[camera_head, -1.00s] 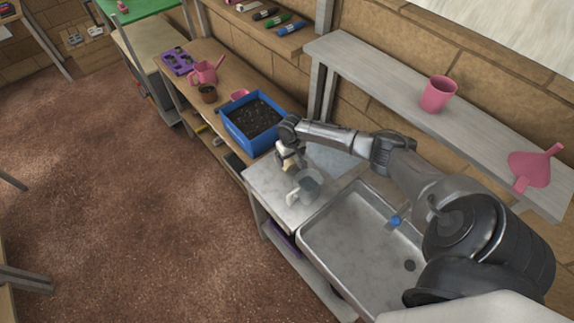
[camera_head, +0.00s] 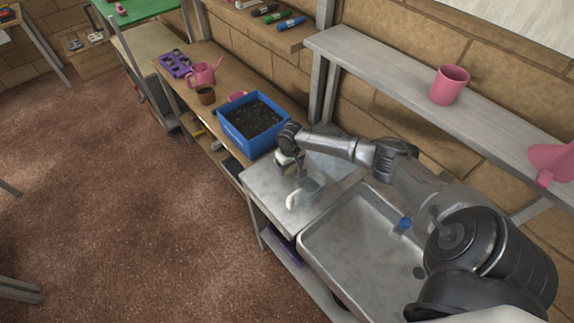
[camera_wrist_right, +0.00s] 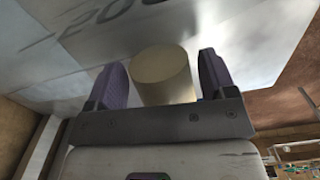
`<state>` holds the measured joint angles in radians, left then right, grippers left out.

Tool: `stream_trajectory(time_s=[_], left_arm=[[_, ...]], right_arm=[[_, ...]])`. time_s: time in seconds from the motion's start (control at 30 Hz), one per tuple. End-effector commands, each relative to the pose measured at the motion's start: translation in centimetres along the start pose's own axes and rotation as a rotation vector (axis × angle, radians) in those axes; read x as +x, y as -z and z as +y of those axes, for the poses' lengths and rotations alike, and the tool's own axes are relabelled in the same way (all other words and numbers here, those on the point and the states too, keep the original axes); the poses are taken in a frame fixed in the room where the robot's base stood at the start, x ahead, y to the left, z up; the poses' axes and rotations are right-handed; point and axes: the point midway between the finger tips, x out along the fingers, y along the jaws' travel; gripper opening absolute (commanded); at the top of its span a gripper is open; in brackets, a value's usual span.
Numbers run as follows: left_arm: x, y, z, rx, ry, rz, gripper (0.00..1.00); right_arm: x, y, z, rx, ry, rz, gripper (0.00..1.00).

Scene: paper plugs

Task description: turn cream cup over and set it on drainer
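The cream cup (camera_wrist_right: 163,77) shows in the right wrist view as a plain beige cylinder. My right gripper (camera_wrist_right: 164,76) has its two purple fingers spread on either side of it, with thin gaps seeming to show along the cup's sides. In the head view my right gripper (camera_head: 293,164) is low over the metal counter, beside a clear jug; I cannot pick out the cup there. I cannot tell which surface is the drainer; the grey metal counter (camera_head: 262,187) lies left of the sink. My left gripper is not in view.
The clear jug (camera_head: 311,184) with a pale handle stands close to the gripper. The metal sink (camera_head: 345,240) is at right. A blue soil box (camera_head: 225,130) stands behind the gripper. A pink cup (camera_head: 449,86) and pink funnel (camera_head: 550,160) are on the upper shelf.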

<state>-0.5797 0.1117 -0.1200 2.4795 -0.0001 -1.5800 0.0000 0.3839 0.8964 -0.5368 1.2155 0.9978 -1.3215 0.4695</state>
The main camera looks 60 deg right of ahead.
Motion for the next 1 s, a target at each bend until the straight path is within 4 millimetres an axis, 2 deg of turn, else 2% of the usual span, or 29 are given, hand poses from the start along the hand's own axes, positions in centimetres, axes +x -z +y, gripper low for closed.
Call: stream_trajectory(time_s=[0.03, 0.4, 0.47, 0.63, 0.73, 1.0], left_arm=[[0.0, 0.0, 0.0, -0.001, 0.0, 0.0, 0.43], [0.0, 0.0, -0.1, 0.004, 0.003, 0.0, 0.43], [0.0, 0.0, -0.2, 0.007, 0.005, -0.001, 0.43], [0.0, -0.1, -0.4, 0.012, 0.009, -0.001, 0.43], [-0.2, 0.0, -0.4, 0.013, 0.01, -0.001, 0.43], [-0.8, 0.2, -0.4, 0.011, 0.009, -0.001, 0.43]], right_arm=[[0.0, 0.0, 0.0, 0.0, 0.0, 0.0, 0.72], [0.0, 0.0, 0.0, 0.0, 0.0, 0.0, 0.38], [0.0, 0.0, 0.0, 0.0, 0.0, 0.0, 0.34], [-0.1, 0.0, 0.0, 0.0, 0.0, 0.0, 0.34], [-0.9, 0.1, 0.1, 0.0, 0.0, 0.001, 0.34], [-5.5, 0.0, 0.0, -0.001, 0.0, 0.002, 0.34]])
